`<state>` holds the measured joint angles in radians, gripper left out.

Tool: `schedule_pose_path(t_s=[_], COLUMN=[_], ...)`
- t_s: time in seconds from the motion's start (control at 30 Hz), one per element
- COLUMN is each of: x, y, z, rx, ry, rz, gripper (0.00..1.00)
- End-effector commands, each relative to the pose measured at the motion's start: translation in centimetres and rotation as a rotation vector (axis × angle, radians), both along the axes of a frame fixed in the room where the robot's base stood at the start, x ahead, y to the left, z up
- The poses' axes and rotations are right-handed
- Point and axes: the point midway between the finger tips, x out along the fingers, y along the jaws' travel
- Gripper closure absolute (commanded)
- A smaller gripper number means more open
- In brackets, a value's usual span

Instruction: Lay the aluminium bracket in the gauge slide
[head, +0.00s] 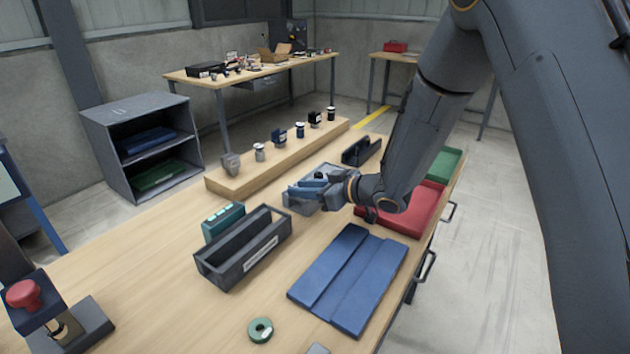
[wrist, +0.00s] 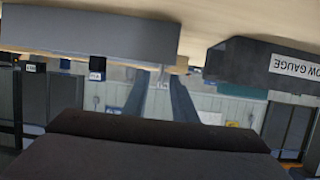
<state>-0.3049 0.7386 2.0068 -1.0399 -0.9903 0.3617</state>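My gripper (head: 306,188) reaches left over a grey tray (head: 303,208) at mid-table; its fingers look apart. In the wrist view two dark fingers (wrist: 160,78) run forward with a gap and nothing clear between them. A long dark channelled box (head: 232,268) with a white label stands to the front left of my gripper. In the wrist view this box (wrist: 240,65) is upside down at the right, its label partly reading "OW GAUGE". I cannot tell whether it is the gauge slide. A grey piece (head: 231,164) on the wooden riser may be the aluminium bracket; its shape is unclear.
A teal case (head: 222,220) stands behind the labelled box. Several small parts stand along the wooden riser (head: 280,157). A dark slotted block (head: 361,150), a red tray (head: 428,210), blue panels (head: 347,281), a green ring (head: 261,329) and a red button (head: 24,294) surround some bare table.

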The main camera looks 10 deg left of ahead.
Motion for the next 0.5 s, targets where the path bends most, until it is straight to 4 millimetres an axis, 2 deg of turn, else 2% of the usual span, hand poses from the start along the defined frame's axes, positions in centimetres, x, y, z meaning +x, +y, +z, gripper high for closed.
schedule_pose_path(t_s=[0.13, 0.4, 0.43, 0.5], x=[0.5, 0.7, 0.7, 0.7], y=[1.4, 1.6, 1.6, 1.6], z=[-0.5, -0.7, -0.7, -0.7], rx=[0.0, 0.0, 0.0, 0.0], ry=[0.001, 0.001, 0.001, 0.001], rz=[0.001, -0.001, -0.001, -0.001], gripper=[0.75, 0.75, 0.77, 0.89])
